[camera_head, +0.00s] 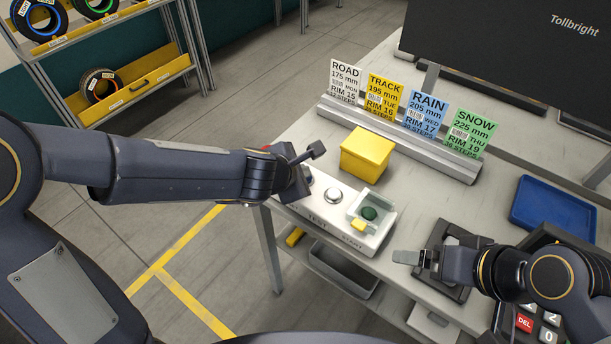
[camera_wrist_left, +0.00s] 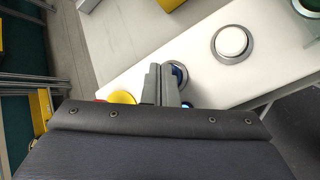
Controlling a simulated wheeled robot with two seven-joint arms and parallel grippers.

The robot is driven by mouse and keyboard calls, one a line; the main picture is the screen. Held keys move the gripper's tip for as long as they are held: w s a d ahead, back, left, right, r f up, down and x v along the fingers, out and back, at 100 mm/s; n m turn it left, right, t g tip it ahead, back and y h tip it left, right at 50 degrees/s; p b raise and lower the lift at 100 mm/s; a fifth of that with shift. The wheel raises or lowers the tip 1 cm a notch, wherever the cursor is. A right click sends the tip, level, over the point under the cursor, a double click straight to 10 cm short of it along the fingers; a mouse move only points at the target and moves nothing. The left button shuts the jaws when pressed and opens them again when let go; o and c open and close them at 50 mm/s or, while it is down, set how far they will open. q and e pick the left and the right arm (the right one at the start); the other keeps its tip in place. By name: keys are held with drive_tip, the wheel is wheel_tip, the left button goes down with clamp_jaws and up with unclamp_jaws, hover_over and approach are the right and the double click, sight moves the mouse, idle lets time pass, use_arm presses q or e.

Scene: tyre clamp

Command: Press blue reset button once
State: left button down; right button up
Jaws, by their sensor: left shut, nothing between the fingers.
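The white button panel (camera_head: 327,221) lies along the table's near left edge. The blue button (camera_wrist_left: 179,74) in its metal ring shows in the left wrist view, partly covered by my left gripper (camera_wrist_left: 162,72). That gripper is shut and empty, its fingers in front of the button; I cannot tell whether they touch it. In the head view my left gripper (camera_head: 308,180) is over the panel's left end and mostly hides the blue button. A white button (camera_head: 333,195) sits to its right. My right gripper (camera_head: 406,257) hangs over the table's front right; its finger gap does not show.
A green button (camera_head: 369,213) sits under a clear cover at the panel's right. A yellow bin (camera_head: 366,154) stands behind the panel, near a rack of tyre cards (camera_head: 400,140). A yellow disc with red (camera_wrist_left: 122,97) is left of the fingers. A blue tray (camera_head: 553,209) lies at right.

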idle(0.5)
use_arm(q)
drive_tip(key=shift+r+p, duration=0.75)
drive_tip(key=shift+p, duration=0.15)
wheel_tip(320, 180, up, 5)
drive_tip(key=p, duration=0.5)
idle(0.4)
